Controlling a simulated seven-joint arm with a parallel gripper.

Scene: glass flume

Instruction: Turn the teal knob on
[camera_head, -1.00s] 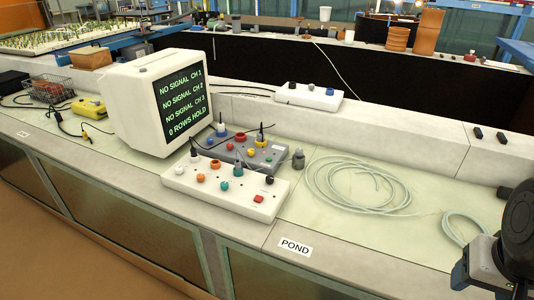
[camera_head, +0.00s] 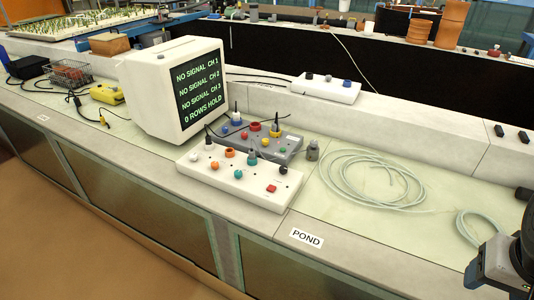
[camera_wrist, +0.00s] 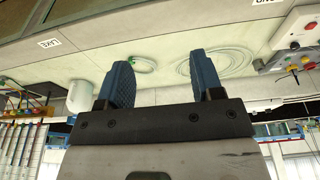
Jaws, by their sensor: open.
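The teal knob (camera_head: 252,157) stands on the white control box (camera_head: 220,182) on the bench, in the middle of the head view. Its exact turn position is too small to read. Orange knobs, a red button (camera_head: 271,188) and a black knob (camera_head: 283,169) sit on the same box. In the wrist view, part of the white box (camera_wrist: 297,22) shows at the upper right edge; I cannot make out the teal knob surely there. My gripper (camera_wrist: 160,62) is open and empty, its two blue fingers well apart and away from the box. In the head view only part of my arm shows at lower right.
A grey box (camera_head: 288,143) with coloured knobs and cables stands right behind the white box. The monitor (camera_head: 175,88) stands to the left, showing "NO SIGNAL". Another white box (camera_head: 325,90) is on the ledge.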

